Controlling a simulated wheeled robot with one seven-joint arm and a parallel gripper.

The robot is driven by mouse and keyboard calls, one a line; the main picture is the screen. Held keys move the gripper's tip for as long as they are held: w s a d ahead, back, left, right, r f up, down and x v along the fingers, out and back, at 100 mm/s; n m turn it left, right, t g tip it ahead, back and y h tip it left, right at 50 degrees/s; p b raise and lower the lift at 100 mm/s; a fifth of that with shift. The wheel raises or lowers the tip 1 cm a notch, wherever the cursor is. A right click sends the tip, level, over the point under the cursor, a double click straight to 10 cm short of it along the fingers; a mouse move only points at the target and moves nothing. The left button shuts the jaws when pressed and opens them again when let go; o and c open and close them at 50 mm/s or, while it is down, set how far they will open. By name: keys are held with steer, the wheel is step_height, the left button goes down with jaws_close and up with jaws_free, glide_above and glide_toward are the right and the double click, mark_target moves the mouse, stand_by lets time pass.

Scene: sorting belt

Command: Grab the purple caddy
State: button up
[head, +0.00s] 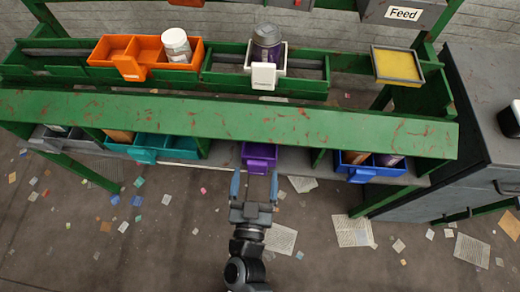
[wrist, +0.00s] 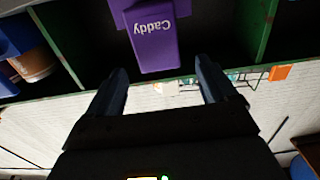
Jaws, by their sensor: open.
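The purple caddy (head: 260,157) sits in a middle bay of the lower shelf of the green rack, partly hidden under the green beam. In the wrist view the purple caddy (wrist: 155,38) shows its front tab with the word "Caddy" upside down, just beyond and between my fingers. My gripper (head: 255,184) is open and empty, with its two blue-grey fingers pointing at the caddy from just in front. In the wrist view my gripper (wrist: 162,80) has its fingers spread wider than the tab, apart from it.
A teal caddy (head: 146,155) stands left on the lower shelf, a blue caddy (head: 361,175) right. Green dividers (wrist: 262,30) flank the purple caddy's bay. Above, an orange caddy (head: 130,68) and a white caddy (head: 264,77) stand. Paper scraps (head: 280,238) litter the floor.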

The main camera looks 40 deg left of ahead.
mark_target(257, 167)
steer(key=x, duration=0.6)
steer(key=shift+w+a+f, duration=0.1)
steer(key=shift+w+f, duration=0.1)
steer(key=shift+w, duration=0.05)
steer(key=c, duration=1.4)
